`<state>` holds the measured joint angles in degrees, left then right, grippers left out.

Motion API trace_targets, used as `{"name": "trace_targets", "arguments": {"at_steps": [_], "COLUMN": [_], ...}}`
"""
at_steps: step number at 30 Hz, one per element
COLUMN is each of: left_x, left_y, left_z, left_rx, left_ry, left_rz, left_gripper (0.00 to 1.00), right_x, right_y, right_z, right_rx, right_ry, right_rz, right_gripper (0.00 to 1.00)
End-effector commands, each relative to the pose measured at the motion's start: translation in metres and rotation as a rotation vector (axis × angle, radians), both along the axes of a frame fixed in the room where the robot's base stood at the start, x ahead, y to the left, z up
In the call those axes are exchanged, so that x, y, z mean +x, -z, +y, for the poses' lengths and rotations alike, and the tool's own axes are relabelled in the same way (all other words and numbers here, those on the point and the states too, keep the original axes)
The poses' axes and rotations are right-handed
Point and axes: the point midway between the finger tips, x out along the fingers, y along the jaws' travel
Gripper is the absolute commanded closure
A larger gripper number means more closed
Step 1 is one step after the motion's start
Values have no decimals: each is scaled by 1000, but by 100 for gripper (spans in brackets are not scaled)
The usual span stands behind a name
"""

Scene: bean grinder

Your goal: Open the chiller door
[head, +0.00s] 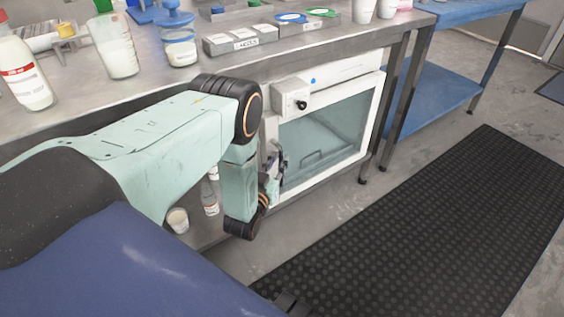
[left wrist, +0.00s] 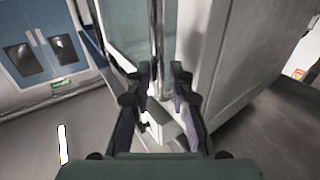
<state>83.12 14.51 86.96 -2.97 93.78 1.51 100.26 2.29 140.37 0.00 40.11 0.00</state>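The chiller (head: 372,115) is a white box under the steel bench in the head view. Its glass-fronted door (head: 325,140) looks closed. My left gripper (head: 274,165) is at the door's left edge, partly hidden by my arm. In the left wrist view the fingers of my left gripper (left wrist: 160,78) are apart, with a thin upright bar (left wrist: 157,35), which looks like the door handle, between or just beyond their tips. I cannot tell whether they touch it. The door glass (left wrist: 125,28) is left of the bar. My right gripper is not recognisable in view.
Bottles, a jar (head: 179,45) and labelled blocks (head: 240,40) stand on the steel bench above. A bottle (head: 210,197) and a small cup (head: 178,220) are below, beside my left arm. A black mat (head: 440,220) covers clear floor in front of the chiller.

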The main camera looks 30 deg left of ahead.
Motion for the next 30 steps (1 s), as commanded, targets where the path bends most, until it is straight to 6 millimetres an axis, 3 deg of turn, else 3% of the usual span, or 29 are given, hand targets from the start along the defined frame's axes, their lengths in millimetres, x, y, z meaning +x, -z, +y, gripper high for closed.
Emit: {"name": "trace_targets", "arguments": {"at_steps": [6,14,21,30], "left_x": [17,20,19,19], "left_y": [0,0,0,0], "left_z": [1,-1,-1,0], "left_rx": [0,0,0,0], "left_ry": [2,4,3,3], "left_rz": [0,1,1,2], "left_gripper": [79,79,99,100], "right_x": [0,0,0,0], "right_y": [7,6,6,6], "right_z": [0,0,0,0], "right_rx": [0,0,0,0], "right_ry": [0,0,0,0], "right_rz": [0,0,0,0], "right_gripper": [60,60,60,60]}}
